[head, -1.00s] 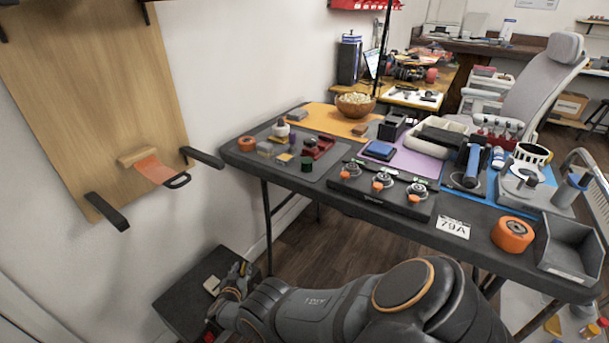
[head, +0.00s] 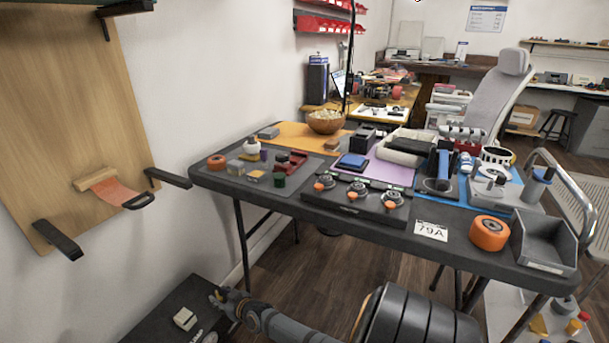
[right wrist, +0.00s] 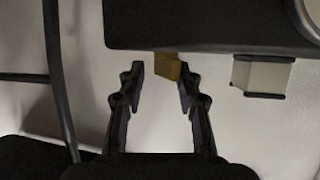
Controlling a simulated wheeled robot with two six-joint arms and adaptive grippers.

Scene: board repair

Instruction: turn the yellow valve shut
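In the right wrist view, my right gripper (right wrist: 160,75) has its two fingers spread apart. A small mustard-yellow block (right wrist: 167,66) shows between and just beyond the fingertips, nearer the right finger, below the edge of a dark surface. It may be the yellow valve's handle; its shape and any contact with the fingers cannot be told. In the head view, my right gripper (head: 219,297) is low, beside a dark box (head: 150,322) near the wall, and its fingers are too small to read. No yellow valve is clear there. My left gripper is not in view.
A pale block (right wrist: 262,75) is right of the fingers in the wrist view. A crowded table (head: 265,194) stands above and right of my gripper. A wooden board (head: 70,120) with dark brackets is on the left wall. Wood floor (head: 310,265) shows under the table.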

